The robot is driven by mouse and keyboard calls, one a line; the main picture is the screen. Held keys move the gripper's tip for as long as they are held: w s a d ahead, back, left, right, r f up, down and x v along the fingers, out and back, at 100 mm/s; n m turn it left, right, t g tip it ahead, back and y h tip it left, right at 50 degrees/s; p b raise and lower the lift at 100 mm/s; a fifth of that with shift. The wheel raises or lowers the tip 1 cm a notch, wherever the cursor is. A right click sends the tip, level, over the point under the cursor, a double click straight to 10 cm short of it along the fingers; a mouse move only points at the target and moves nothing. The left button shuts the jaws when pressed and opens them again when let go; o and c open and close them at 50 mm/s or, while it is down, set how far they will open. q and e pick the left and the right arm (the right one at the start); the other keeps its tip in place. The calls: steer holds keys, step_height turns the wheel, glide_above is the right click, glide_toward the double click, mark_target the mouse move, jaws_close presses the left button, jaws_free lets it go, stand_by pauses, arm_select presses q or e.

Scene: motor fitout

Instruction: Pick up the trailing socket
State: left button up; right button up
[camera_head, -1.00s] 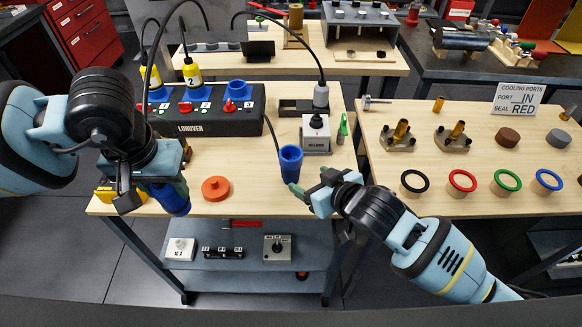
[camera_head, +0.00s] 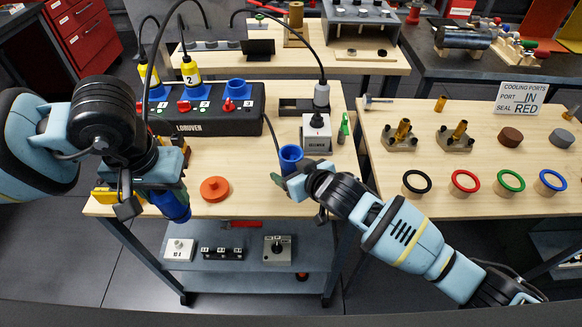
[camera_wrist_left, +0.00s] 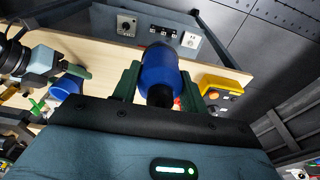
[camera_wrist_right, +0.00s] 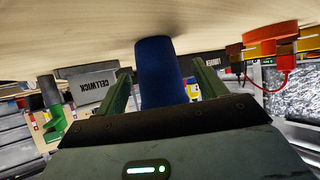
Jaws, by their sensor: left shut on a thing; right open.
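The blue trailing socket (camera_head: 291,158) stands on the front part of the middle bench, with a dark cable running up from it. My right gripper (camera_head: 286,180) is open at the socket. In the right wrist view the socket (camera_wrist_right: 160,72) stands between the two green fingers, with a gap visible on each side. My left gripper (camera_head: 160,188) is shut on a blue connector (camera_head: 174,206) near the bench's front left edge. The left wrist view shows this connector (camera_wrist_left: 160,72) between the green fingers.
A black multi-socket box (camera_head: 205,112) with yellow plugs stands behind. A grey CELLWICK box (camera_head: 316,137) stands behind the socket, and an orange disc (camera_head: 215,189) lies to its left. A lower shelf (camera_head: 240,254) holds small parts. Coloured rings stand on the right bench.

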mark_target(291, 160)
arm_select(q)
steer(key=shift+f, duration=0.15)
arm_select(e)
steer(key=shift+w+a+f, duration=0.2)
steer(key=shift+w+f, duration=0.1)
steer(key=c, duration=1.1)
steer(key=shift+r, duration=0.1)
steer(key=shift+c, duration=0.3)
steer(key=shift+r, duration=0.1)
steer(key=shift+r, duration=0.2)
arm_select(q)
steer(key=shift+r, duration=0.25)
arm_select(e)
step_height(291, 160, up, 3)
steer(key=shift+f, duration=0.1)
arm_select(q)
steer(key=shift+r+p, duration=0.3)
steer(key=shift+r, duration=0.35)
arm_select(e)
steer(key=s+r, duration=0.1)
steer(key=s, duration=1.5)
steer(key=shift+r, duration=0.3)
